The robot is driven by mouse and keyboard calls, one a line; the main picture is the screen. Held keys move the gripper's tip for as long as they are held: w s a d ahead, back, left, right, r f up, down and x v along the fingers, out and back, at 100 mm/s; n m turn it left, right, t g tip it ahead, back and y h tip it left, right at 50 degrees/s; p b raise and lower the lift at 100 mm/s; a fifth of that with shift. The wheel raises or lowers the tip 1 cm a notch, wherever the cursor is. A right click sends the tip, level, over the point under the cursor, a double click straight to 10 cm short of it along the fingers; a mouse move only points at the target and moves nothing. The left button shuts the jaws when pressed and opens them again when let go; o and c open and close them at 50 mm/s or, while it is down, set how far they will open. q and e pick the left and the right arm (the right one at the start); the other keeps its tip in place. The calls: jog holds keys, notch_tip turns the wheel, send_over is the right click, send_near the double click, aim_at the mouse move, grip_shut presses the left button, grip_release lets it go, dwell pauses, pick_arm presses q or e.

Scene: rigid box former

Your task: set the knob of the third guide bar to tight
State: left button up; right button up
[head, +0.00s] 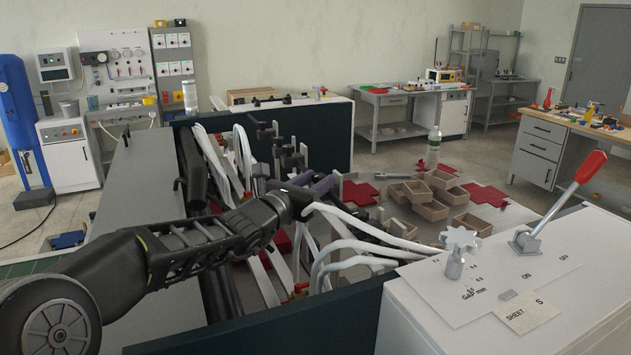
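The guide bars sit inside the machine, with a row of dark knobs on upright posts. One knob (262,129) is at the far end and another (293,160) is nearer. I cannot tell which bar is the third, and the knob settings are too small to read. My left gripper (306,198) reaches in from the left at the near end of this row, beside the white hoses. Its fingertips are small and partly hidden among dark parts, so I cannot tell whether it is open or touching a knob. My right gripper is not in view.
White hoses (345,245) arch around my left gripper. A white control panel (470,275) with a red-handled lever (577,181) and a star-shaped knob (459,241) stands at the right. Cardboard trays (428,209) and red blanks lie beyond. A dark green wall (270,325) edges the front.

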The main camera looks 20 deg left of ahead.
pick_arm(q)
grip_shut()
